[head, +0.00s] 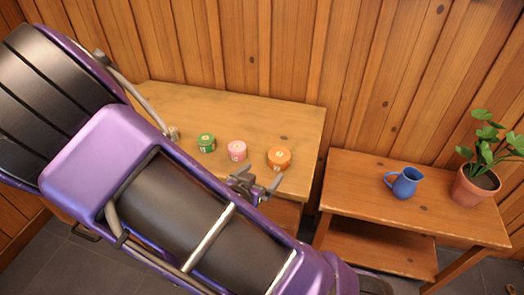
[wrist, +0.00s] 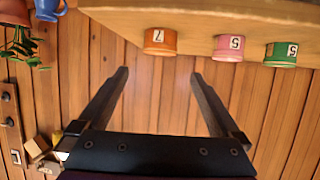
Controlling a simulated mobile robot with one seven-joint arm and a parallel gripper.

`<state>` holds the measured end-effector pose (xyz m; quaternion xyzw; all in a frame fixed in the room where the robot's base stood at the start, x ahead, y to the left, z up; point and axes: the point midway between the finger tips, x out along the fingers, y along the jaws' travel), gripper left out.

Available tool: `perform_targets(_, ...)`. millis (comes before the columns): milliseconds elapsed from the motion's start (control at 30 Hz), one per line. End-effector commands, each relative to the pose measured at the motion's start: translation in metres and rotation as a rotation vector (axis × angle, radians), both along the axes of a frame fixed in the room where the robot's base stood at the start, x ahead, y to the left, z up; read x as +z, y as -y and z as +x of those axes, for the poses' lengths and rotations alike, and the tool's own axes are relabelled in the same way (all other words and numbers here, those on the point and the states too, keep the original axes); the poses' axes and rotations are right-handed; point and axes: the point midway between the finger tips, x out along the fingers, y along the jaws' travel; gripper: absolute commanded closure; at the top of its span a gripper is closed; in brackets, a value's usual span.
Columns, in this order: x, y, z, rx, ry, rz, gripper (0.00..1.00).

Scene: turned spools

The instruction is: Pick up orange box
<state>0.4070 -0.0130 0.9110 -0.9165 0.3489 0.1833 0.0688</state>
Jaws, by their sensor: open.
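The orange box (head: 279,158) is a short round container with a pale number label. It stands on the wooden table near its right front part. In the wrist view the orange box (wrist: 160,42) appears beyond the fingertips, roughly in line with the gap between them. My gripper (head: 257,187) is in front of the box and slightly to its left in the head view. In the wrist view my gripper (wrist: 159,74) is open, with nothing between its fingers and no visible contact with the box.
A pink container (head: 237,150) and a green container (head: 206,143) stand left of the orange box on the same table (head: 290,115). A lower side table (head: 350,175) at right holds a blue jug (head: 405,184) and a potted plant (head: 475,184). A plank wall (head: 280,50) stands behind.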

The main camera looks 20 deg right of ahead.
Motion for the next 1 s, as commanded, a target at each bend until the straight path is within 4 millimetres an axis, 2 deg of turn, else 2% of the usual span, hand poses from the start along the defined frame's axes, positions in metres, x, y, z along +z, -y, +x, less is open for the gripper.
perform_targets(233,-0.017,0.016,0.015,-0.011,0.006,0.003,0.0)
perform_targets(600,-0.042,0.065,0.068,-0.01,0.002,-0.003,0.0)
perform_targets(1000,-0.056,0.087,0.097,-0.009,0.003,-0.002,0.0)
